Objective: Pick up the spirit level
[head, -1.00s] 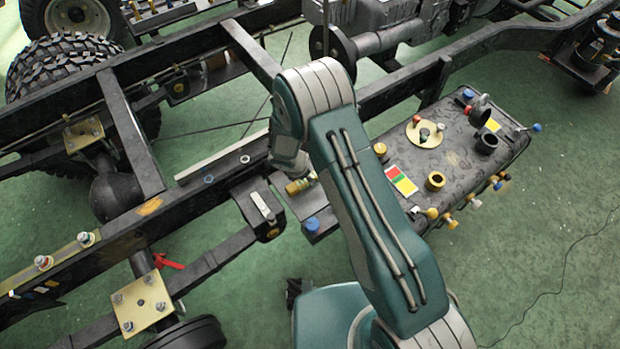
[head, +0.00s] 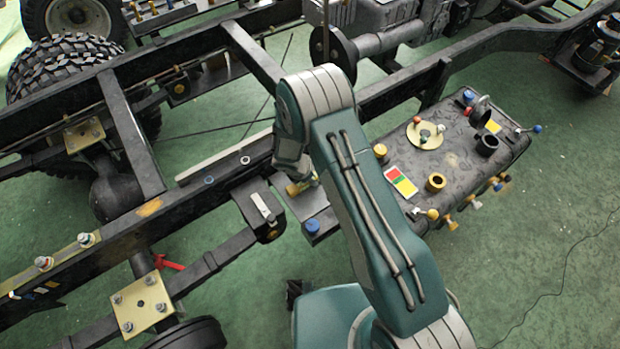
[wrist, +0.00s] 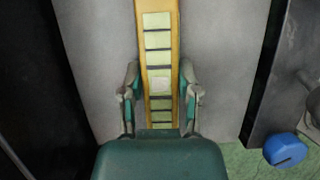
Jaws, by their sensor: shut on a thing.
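The spirit level is a yellow bar with pale, dark-lined panels along its face (wrist: 158,22). In the wrist view it runs up the middle, over a flat grey surface. My gripper (wrist: 160,76) is shut on it, with one finger against each long side. In the head view a short yellow end of the level (head: 294,189) shows below my wrist, above a grey plate beside the chassis rail. My arm hides the rest of it there. I cannot tell whether the level touches the surface under it.
A dark chassis rail (head: 225,180) runs close by on the left. A blue cap (head: 312,227) sits just below the level and also shows in the wrist view (wrist: 285,149). A dark tank (head: 455,160) with several fittings stands right of my arm. Green floor is open at far right.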

